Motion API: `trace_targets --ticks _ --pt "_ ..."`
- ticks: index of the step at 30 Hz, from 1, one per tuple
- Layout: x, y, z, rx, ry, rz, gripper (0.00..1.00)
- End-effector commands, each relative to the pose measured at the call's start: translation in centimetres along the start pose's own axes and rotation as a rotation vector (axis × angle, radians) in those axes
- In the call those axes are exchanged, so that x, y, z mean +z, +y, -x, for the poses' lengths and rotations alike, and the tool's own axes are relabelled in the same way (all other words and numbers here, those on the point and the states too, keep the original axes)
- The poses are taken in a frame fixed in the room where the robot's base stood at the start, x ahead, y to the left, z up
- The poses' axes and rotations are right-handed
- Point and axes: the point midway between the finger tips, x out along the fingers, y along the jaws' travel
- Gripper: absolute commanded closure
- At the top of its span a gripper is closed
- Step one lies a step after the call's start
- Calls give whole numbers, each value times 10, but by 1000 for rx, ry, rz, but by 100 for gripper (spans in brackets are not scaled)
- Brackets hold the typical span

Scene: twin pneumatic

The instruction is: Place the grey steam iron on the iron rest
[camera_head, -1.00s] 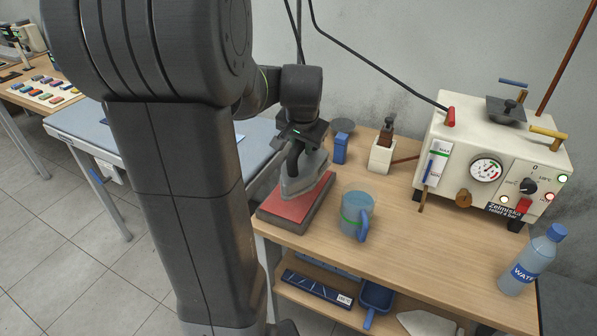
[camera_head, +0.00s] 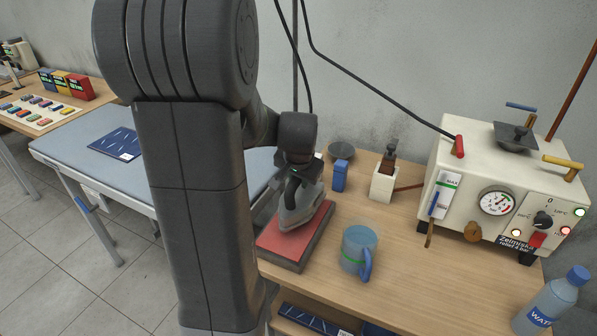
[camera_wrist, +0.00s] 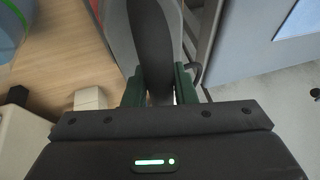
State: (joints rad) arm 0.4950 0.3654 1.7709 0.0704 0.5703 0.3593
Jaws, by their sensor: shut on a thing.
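The grey steam iron (camera_head: 299,212) is at the red-topped iron rest (camera_head: 286,250) on the wooden table. Its soleplate is over the rest's far part; I cannot tell for sure whether it touches the red pad. My gripper (camera_head: 294,183) is shut on the iron's dark handle from above. In the wrist view the iron's handle (camera_wrist: 153,45) runs between the two green-tipped fingers of my gripper (camera_wrist: 160,85). My arm hides part of the table's left side.
A blue mug (camera_head: 358,250) stands just right of the rest. Behind are a blue box (camera_head: 340,176) and a white holder (camera_head: 384,183). The cream steam generator (camera_head: 480,190) and a water bottle (camera_head: 553,302) stand right. A blue ironing board (camera_head: 75,165) lies left.

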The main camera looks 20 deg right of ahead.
Motion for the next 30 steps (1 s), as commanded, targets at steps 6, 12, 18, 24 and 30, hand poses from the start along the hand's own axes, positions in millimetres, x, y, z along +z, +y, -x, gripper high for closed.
trace_targets --ticks 6,12,18,24,30 --pt "6 4 -19 -1 3 0 97" --pt "12 7 -32 -2 6 1 97" --pt "11 7 -32 -2 7 1 97" --pt "15 8 -36 0 0 0 70" --pt "15 8 -35 0 0 0 54"
